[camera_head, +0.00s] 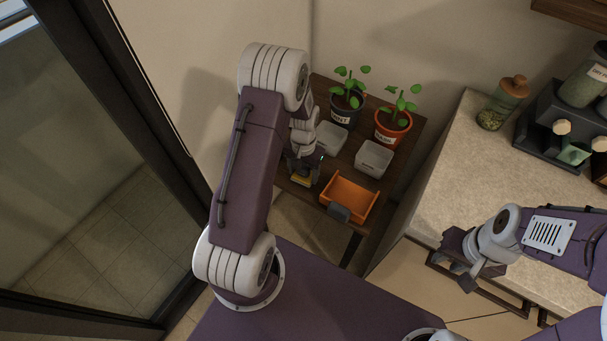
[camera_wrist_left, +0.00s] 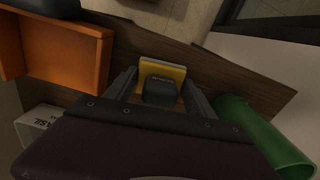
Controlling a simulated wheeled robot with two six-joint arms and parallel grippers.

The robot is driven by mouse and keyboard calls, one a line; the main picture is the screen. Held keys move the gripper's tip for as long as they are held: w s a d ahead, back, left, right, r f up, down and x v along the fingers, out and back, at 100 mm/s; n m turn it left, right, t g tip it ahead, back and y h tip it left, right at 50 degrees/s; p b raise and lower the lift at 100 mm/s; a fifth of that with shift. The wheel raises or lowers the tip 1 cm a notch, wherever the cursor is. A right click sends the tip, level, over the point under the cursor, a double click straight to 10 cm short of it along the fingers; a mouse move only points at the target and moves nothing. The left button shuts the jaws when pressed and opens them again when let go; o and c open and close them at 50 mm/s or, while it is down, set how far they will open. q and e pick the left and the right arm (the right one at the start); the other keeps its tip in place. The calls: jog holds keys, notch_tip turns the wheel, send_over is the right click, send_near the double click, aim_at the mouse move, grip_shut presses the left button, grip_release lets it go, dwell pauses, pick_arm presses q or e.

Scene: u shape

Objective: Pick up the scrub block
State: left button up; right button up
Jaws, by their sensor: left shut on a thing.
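The scrub block (camera_wrist_left: 170,73) is yellow with a dark, lettered upper part. In the left wrist view it sits between the two fingers of my left gripper (camera_wrist_left: 158,95), which is shut on it. In the head view a yellow part of the scrub block (camera_head: 301,181) shows below my left gripper (camera_head: 303,168), at the left edge of the brown wooden table (camera_head: 400,160). I cannot tell whether the block touches the tabletop. My right gripper (camera_head: 455,265) is beside the pale counter, away from the block; its finger opening is unclear.
An orange open box (camera_head: 350,197) stands right of the block, with a dark grey object (camera_head: 339,213) at its front. A green cylinder (camera_wrist_left: 262,135) is close to the left gripper.

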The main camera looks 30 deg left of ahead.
pick_arm(q)
jog(key=r, duration=0.3)
jog(key=shift+d+r, duration=0.15)
jog(key=shift+d, duration=0.2)
jog(key=d+r, duration=0.6)
jog(key=d, duration=0.5)
jog(key=shift+r, duration=0.2)
jog(key=o, duration=0.8)
jog(key=shift+c, duration=0.2)
jog(key=c, duration=0.4)
